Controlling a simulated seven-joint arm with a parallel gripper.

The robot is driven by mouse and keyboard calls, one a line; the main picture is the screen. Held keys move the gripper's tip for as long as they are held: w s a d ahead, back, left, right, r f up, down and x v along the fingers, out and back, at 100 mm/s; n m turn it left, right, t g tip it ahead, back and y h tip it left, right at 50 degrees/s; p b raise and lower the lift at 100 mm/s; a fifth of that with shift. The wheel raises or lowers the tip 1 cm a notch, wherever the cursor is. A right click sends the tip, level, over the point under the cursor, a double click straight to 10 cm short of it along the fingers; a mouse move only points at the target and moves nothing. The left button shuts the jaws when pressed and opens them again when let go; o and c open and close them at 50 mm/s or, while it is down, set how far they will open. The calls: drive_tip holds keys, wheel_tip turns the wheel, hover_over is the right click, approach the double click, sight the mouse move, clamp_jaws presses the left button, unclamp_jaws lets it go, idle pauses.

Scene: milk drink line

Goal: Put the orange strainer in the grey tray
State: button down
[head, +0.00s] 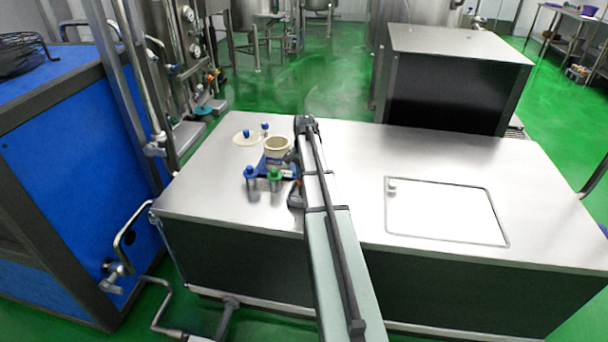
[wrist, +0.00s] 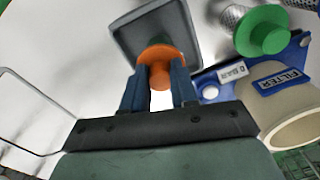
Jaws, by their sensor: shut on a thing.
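The orange strainer (wrist: 161,54) shows in the wrist view as a round flange with a knob. My gripper (wrist: 159,84) is shut on its knob, with one dark blue finger on each side. The grey tray (wrist: 140,29) is a shallow square with a raised rim, directly beyond the strainer in the wrist view. The flange overlaps the tray's near part in the picture; I cannot tell whether it touches the tray. In the head view my arm covers most of this spot.
The steel top (head: 350,160) is clear to the right.

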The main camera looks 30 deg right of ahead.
drive_tip(key=c, duration=0.9)
unclamp_jaws()
drive_tip(key=shift+f, duration=0.1)
wheel_tip(320, 180, up, 12)
drive_tip(key=shift+r, duration=0.15)
